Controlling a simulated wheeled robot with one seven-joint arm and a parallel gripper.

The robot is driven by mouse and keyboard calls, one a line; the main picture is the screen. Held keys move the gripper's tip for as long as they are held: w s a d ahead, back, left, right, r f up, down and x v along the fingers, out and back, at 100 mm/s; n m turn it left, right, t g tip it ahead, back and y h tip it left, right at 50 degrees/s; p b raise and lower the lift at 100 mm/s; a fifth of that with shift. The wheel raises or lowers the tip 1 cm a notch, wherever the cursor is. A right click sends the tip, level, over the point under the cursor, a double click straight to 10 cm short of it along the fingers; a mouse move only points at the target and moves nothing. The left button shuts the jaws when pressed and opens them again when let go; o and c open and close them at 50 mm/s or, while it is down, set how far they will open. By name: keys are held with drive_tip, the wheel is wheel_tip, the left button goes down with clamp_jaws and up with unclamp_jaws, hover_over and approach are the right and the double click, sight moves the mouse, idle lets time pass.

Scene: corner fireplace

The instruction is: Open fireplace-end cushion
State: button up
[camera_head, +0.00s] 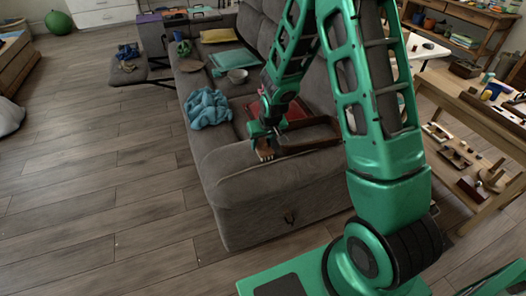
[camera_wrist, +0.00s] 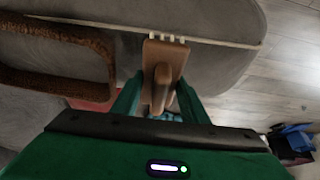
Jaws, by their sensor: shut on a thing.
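The grey sofa (camera_head: 265,205) runs away from me. Its near end has a padded grey cushion or arm (camera_head: 232,165); I cannot tell whether this is the fireplace-end cushion. My gripper (camera_head: 263,143) is low over this end, and its green fingers show in the wrist view (camera_wrist: 160,98). They are shut on a brown wooden-looking tool (camera_wrist: 163,52) with several short pale prongs. The prongs are close to a thin pale line (camera_wrist: 225,42), perhaps a seam or zip, across the grey fabric (camera_wrist: 215,70). I cannot tell whether they touch it.
A brown frame-like object (camera_head: 322,141) lies on the sofa beside my gripper. A wooden bench (camera_head: 475,125) stands right. The wooden floor (camera_head: 100,180) at left is clear.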

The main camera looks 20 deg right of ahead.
drive_tip(key=shift+d+f, duration=0.4)
drive_tip(key=shift+d, duration=0.3)
drive_tip(key=shift+f, duration=2)
drive_tip(key=shift+f, duration=0.1)
drive_tip(key=o, duration=1.2)
drive_tip(key=v, duration=1.1)
drive_tip(key=shift+s+r, duration=0.25)
drive_tip(key=shift+r, duration=0.35)
